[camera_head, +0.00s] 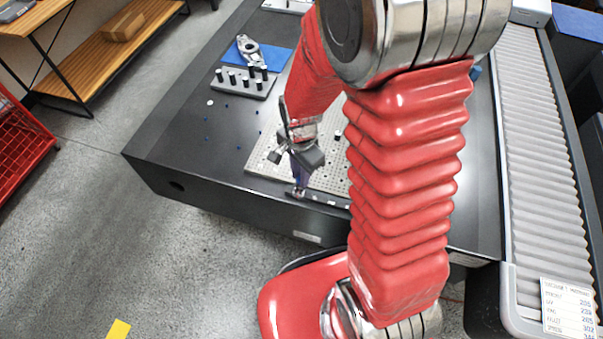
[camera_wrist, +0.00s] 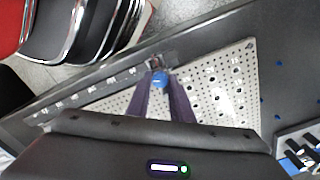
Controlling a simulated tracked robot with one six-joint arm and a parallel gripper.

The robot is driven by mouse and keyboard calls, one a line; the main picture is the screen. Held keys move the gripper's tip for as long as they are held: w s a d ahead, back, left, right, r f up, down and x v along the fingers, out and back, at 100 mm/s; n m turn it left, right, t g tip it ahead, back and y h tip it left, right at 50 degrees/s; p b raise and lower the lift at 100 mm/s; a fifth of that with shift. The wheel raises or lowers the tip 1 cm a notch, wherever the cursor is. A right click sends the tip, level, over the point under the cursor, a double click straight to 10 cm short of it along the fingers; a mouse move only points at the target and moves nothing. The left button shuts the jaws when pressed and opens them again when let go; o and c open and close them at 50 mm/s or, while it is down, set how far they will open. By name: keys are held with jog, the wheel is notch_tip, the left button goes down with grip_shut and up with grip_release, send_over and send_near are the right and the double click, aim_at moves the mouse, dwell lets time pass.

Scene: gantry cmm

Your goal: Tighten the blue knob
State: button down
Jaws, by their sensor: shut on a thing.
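The blue knob (camera_wrist: 159,79) shows in the wrist view, between the tips of my gripper's two dark purple fingers (camera_wrist: 161,85). It sits at a small dark clamp block (camera_wrist: 158,62) by the edge of the pale perforated plate (camera_wrist: 222,85). My gripper (camera_head: 298,188) is shut on the knob and points down at the plate's near edge in the head view. There the knob itself is too small and covered to make out. How far the knob is turned cannot be told.
The perforated plate (camera_head: 262,158) lies on a dark table (camera_head: 185,150). A grey rack with black pegs (camera_head: 240,86) and a metal part (camera_head: 248,46) on a blue mat stand farther back. A ribbed grey rail cover (camera_head: 545,150) runs along the right.

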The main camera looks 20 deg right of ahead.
jog(key=shift+m, duration=0.6)
jog(key=c, duration=1.6)
grip_release()
jog(key=shift+o, duration=0.2)
notch_tip(320, 180, up, 14)
jog(key=shift+f, duration=0.15)
